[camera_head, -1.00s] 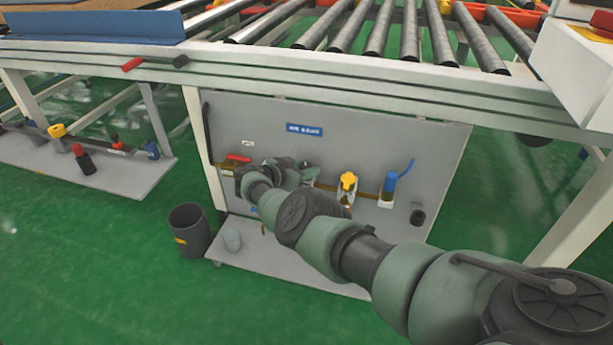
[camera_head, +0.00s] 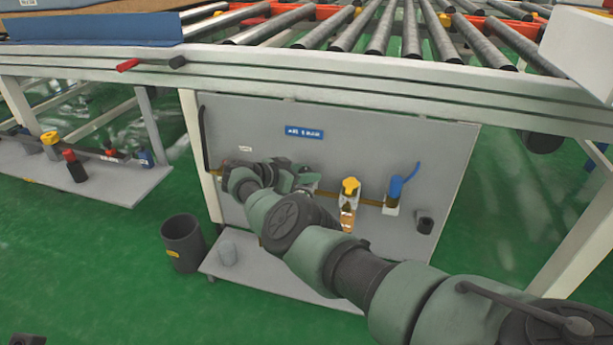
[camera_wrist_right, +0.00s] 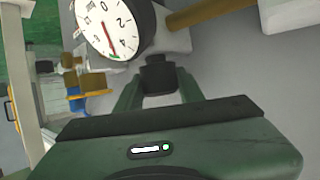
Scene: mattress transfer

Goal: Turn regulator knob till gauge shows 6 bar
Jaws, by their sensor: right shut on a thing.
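In the right wrist view, my right gripper (camera_wrist_right: 160,90) is shut on the dark regulator knob (camera_wrist_right: 158,76), with one finger on each side. The round white gauge (camera_wrist_right: 97,30) is just up and left of the knob and is partly cut off by the top edge. Its red needle points down close to the 4, near a green mark at the rim. In the head view, my right arm reaches to the grey panel (camera_head: 370,145), and its wrist hides the knob and gauge.
A yellow-topped valve (camera_head: 349,187) and a blue-handled valve (camera_head: 397,185) sit on the panel right of my wrist. A dark bin (camera_head: 183,243) stands on the floor at left. The roller conveyor frame (camera_head: 330,75) runs above the panel.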

